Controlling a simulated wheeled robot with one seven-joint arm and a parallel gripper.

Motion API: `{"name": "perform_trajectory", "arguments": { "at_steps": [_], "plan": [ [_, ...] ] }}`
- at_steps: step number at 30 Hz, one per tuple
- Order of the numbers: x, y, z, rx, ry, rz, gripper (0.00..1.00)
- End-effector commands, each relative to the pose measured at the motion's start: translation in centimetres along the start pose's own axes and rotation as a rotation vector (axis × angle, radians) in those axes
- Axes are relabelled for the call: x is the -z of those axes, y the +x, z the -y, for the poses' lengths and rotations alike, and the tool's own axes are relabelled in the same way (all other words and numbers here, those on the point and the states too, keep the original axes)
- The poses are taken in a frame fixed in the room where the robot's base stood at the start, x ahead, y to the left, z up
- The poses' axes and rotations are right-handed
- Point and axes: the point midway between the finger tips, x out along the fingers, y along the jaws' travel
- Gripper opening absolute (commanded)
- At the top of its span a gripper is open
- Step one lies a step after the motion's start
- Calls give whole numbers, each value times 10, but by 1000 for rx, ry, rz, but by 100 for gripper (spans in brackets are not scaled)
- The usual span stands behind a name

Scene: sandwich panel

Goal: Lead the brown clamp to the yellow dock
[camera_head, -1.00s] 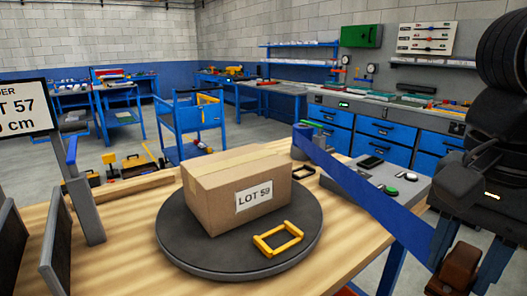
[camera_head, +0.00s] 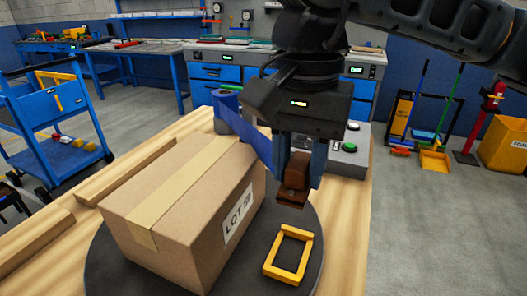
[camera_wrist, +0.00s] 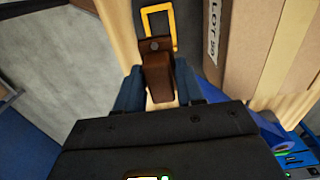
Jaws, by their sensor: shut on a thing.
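My gripper (camera_head: 297,172) is shut on the brown clamp (camera_head: 294,184) and holds it above the far right part of the turntable. The clamp also shows in the wrist view (camera_wrist: 156,72), between my blue-grey fingers. The yellow dock (camera_head: 272,268) is an open rectangular frame lying on the turntable, just below and nearer than the clamp in the head view. In the wrist view the dock (camera_wrist: 173,28) lies just beyond the clamp's tip. A blue band (camera_head: 251,140) runs from a blue spool (camera_head: 226,101) toward my gripper; its end is hidden behind my finger.
A cardboard box (camera_head: 165,235) marked LOT 59 stands on the dark round turntable (camera_head: 325,238), left of the dock. A grey panel with a green button (camera_head: 347,160) sits behind my gripper. The wooden table (camera_head: 345,215) is bare at the right.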

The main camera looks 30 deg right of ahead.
Motion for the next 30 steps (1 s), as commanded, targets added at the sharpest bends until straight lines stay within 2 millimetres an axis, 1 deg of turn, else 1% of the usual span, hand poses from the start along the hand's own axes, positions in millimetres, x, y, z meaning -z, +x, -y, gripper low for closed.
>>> {"name": "perform_trajectory", "arguments": {
  "at_steps": [5, 8, 30],
  "plan": [
    [0, 10, 0, 0, 0, 0, 6],
    [0, 20, 0, 0, 0, 1, 6],
    [0, 101, 0, 1, 1, 2, 6]
  ]
}}
